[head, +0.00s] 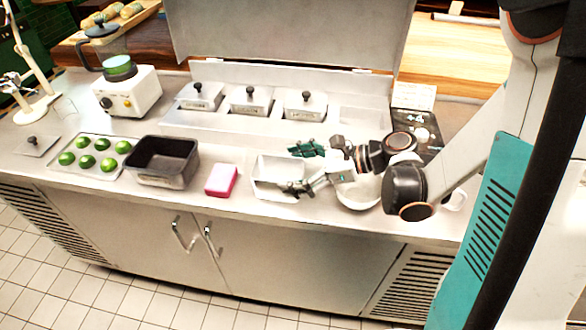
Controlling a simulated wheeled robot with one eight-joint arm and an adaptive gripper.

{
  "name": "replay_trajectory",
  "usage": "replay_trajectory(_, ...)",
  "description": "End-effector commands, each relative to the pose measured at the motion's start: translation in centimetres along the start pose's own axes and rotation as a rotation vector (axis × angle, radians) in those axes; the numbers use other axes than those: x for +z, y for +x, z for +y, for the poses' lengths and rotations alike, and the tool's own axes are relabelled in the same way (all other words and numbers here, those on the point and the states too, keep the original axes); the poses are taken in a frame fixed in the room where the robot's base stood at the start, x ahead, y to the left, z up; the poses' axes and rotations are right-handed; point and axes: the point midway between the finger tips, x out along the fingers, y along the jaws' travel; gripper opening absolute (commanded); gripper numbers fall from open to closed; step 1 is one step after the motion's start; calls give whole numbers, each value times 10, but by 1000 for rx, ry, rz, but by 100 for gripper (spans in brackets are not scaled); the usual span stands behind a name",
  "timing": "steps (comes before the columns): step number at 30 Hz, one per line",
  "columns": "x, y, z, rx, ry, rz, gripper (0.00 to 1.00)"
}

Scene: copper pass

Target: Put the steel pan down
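The steel pan (262,179) is a pale rectangular open container near the front edge of the counter, right of the pink and white sponge. It looks level and appears to rest on the counter, though its underside is hidden. My gripper (299,168) reaches in from the right, over the right part of the pan. Its fingers are spread apart, one by the pan's far right side and one over its near right part. I see nothing clearly clamped between them. The gripper hides part of the pan's right end; whether a finger touches it I cannot tell.
A white bowl (357,194) stands right of the pan, partly under my arm. Left are the sponge (221,181), a dark pan (163,178), a tray of green fruit (92,171) and a blender (127,92). Lidded wells (250,104) lie behind. The counter's front edge is close.

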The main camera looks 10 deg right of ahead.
Motion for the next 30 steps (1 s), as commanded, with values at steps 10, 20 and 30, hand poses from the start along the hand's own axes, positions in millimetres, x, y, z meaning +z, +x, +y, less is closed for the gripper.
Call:
replay_trajectory(10,0,0,0,0,0,0,92)
replay_trajectory(20,5,-32,-2,-5,2,0,92)
replay_trajectory(30,4,-96,-1,-4,2,0,92)
